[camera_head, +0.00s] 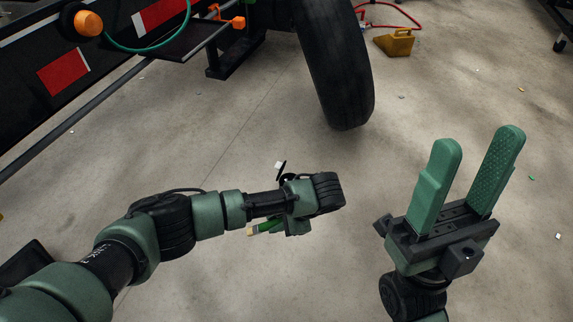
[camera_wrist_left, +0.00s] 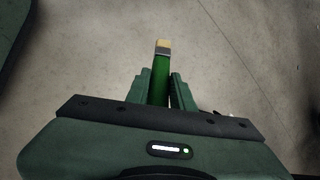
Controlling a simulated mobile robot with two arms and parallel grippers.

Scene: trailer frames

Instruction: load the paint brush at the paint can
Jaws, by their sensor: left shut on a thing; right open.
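The paint brush (camera_wrist_left: 161,75) is in my left gripper (camera_wrist_left: 158,84), which is shut on it. In the left wrist view its green part stands between the two green fingers, with a grey band and tan bristles beyond them. In the head view the brush (camera_head: 263,228) sticks out to the left below my left wrist, bristles pointing left, above bare floor. My left gripper (camera_head: 288,226) is partly hidden there by its own wrist. My right gripper (camera_head: 480,140) is open and empty at the right, fingers pointing up. No paint can shows in either view.
A trailer frame (camera_head: 30,110) with red and white markings runs along the upper left. A black tyre (camera_head: 338,65) stands at the top centre. A yellow wheel chock (camera_head: 395,42) and a red hose (camera_head: 385,8) lie beyond it. The concrete floor (camera_head: 170,110) between is mostly clear.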

